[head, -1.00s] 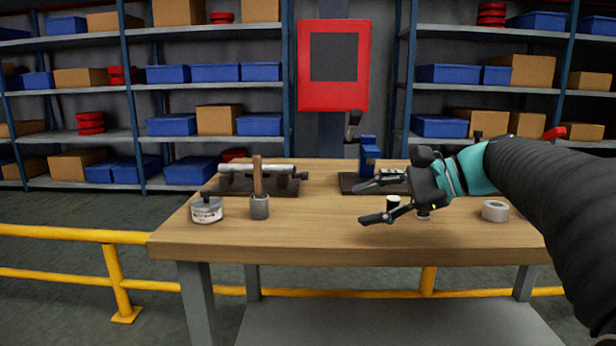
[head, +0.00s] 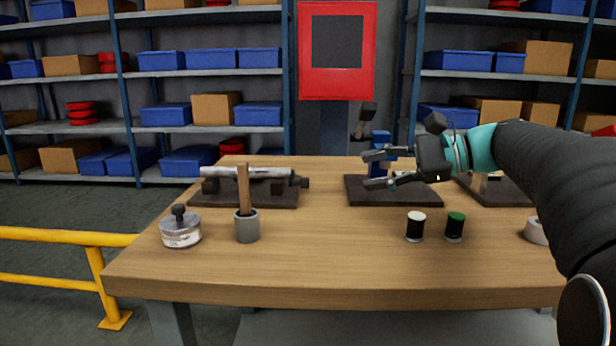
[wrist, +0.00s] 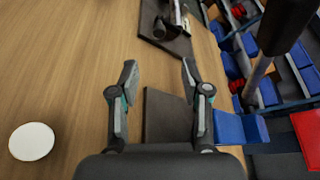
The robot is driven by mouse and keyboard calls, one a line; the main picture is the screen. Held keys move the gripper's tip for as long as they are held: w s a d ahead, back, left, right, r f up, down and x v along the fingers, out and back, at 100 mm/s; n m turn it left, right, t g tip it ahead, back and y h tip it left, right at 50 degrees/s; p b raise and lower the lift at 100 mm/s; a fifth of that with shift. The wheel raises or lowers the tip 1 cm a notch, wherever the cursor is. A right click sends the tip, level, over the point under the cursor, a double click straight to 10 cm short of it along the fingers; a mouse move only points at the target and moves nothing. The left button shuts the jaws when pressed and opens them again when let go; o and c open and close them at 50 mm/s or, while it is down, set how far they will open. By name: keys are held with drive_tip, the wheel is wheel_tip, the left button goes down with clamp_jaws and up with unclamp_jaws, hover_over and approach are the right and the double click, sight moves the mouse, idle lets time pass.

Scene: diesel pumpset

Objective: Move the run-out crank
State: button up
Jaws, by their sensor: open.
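A crank-like arm, which I take to be the run-out crank, has a dark grip (head: 369,112) and a grey rod. It rises by a blue block (head: 380,139) on a dark plate (head: 408,196) at the bench's back middle. In the wrist view its dark grip (wrist: 287,24) is at upper right, its rod running down toward the blue block (wrist: 240,128). My gripper (head: 370,170) is open and empty, in front of the block and partly hiding it. In the wrist view my gripper (wrist: 159,66) has the plate between and beyond its fingers, with the crank to their right.
A metal shaft (head: 250,173) rests on blocks at left. A lidded tin (head: 181,230) and a wooden-handled tool in a grey cup (head: 247,226) stand before it. White-topped (head: 416,226) and green-topped (head: 454,227) pots stand in front. The front middle of the bench (head: 320,250) is clear.

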sight(308, 182)
drive_tip(key=x, duration=1.3)
drive_tip(key=shift+a, duration=0.15)
drive_tip(key=shift+c, duration=0.2)
clamp_jaws()
